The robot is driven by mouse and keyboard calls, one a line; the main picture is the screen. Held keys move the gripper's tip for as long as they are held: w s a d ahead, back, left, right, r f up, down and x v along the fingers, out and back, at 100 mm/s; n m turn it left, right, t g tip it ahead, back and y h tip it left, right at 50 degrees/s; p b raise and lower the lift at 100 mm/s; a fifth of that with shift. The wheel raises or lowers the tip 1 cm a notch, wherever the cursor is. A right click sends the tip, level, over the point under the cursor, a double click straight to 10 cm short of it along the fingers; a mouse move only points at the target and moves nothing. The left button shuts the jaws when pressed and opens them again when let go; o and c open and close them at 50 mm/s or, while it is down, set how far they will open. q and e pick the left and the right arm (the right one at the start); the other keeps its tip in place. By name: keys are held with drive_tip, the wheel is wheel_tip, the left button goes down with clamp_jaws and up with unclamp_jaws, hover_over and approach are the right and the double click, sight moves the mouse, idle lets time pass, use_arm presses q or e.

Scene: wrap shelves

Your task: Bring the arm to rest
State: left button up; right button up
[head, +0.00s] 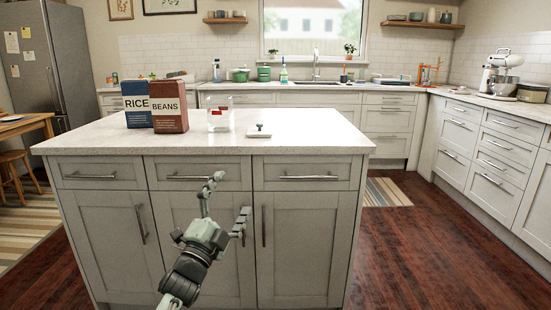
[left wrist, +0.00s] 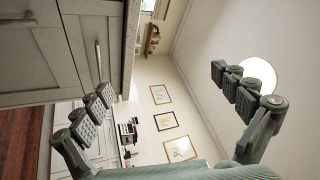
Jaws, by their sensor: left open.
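My left gripper (head: 225,205) is open and empty in the head view. It hangs in front of the kitchen island's (head: 100,213) middle cabinet door, below the countertop edge. In the left wrist view its two fingers (left wrist: 168,92) are spread wide with nothing between them. That view is turned sideways, with cabinet fronts at the left and a wall with frames beyond. My right gripper is in neither view.
On the island top stand a blue rice box (head: 135,117), a brown beans box (head: 169,122), a clear container (head: 218,120) and a small white board (head: 258,135) with a small dark item. The right part of the top is bare. Dark wood floor (head: 405,255) lies open at the right.

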use_arm(q)
drive_tip(key=s+a+f+n+g+y, duration=0.2)
drive_tip(key=s+a+f+n+y, duration=0.1)
drive_tip(key=f, duration=0.6)
drive_tip(key=s+a+f+n+g+y, duration=0.2)
drive_tip(key=s+a+f+n+g, duration=0.15)
drive_tip(key=f, duration=0.65)
drive_tip(key=s+a+f+n+g+y, duration=0.2)
drive_tip(key=s+a+f+n+y, duration=0.15)
drive_tip(key=f, duration=0.55)
drive_tip(key=s+a+f+n+g, duration=0.2)
drive_tip(key=s+f, duration=0.4)
drive_tip(key=s, duration=0.4)
drive_tip(key=s+a+f+n+g, duration=0.2)
drive_tip(key=s+f+g, duration=0.3)
drive_tip(key=s, duration=0.5)
drive_tip(key=s+a+f+n+g, duration=0.2)
drive_tip(key=s+f+n+g, duration=0.1)
drive_tip(key=s+f, duration=0.5)
drive_tip(key=s, duration=0.3)
drive_tip(key=shift+a+f+y, duration=0.35)
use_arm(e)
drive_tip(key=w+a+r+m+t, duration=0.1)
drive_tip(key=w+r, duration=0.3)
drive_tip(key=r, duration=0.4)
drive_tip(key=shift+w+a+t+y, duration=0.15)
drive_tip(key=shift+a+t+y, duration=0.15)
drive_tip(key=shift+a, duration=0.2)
